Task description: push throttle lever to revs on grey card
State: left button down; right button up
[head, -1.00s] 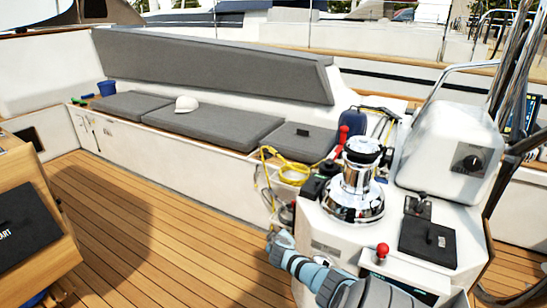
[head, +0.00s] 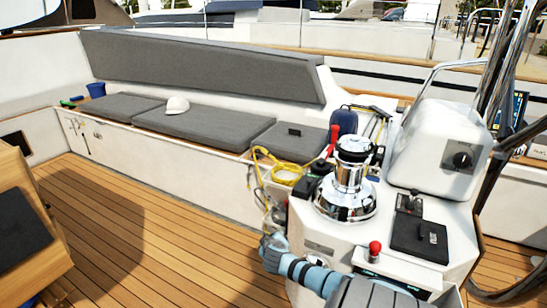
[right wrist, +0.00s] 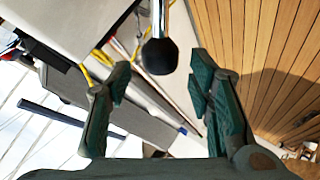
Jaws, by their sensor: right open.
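My right gripper (head: 270,252) is beside the front left face of the white console (head: 455,275). In the right wrist view my right gripper (right wrist: 161,88) is open, its two green-padded fingers apart. A black ball knob on a shiny metal stem (right wrist: 159,56) hangs into view between and just beyond the fingertips; no finger visibly touches it. I cannot tell whether this is the throttle lever. A small grey plate (head: 319,247) is on the console face, too small to read. A red-knobbed lever (head: 375,248) stands on the console. My left gripper is out of view.
A chrome winch (head: 348,185) and a black box (head: 419,240) stand on the console. Yellow rope (head: 284,172) hangs beside it. A grey-cushioned bench (head: 210,130) runs behind. The teak deck (head: 140,225) is clear; a wooden cabinet (head: 35,265) stands at left.

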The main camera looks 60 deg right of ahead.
jog(key=v, duration=0.8)
jog(key=s+a+f+n+g+y+p, duration=0.1)
jog(key=s+a+f+n+y+p, duration=0.15)
jog(key=s+f, duration=0.55)
jog(key=s+a+f+n+g+y+p, duration=0.15)
jog(key=s+a+f, duration=0.25)
jog(key=f, duration=0.8)
jog(key=s+a+f+y+p, duration=0.1)
jog(key=s+a+f, duration=0.1)
jog(key=s+a, duration=0.4)
jog(key=s+a+f+g+y+p, duration=0.1)
jog(key=s+a+f+y, duration=0.1)
jog(key=s+a, duration=0.3)
jog(key=s+a+f+m+g+y+p, duration=0.1)
jog(key=s+a+f, duration=0.3)
jog(key=a, duration=0.8)
jog(key=s, duration=0.2)
jog(key=shift+s, duration=0.3)
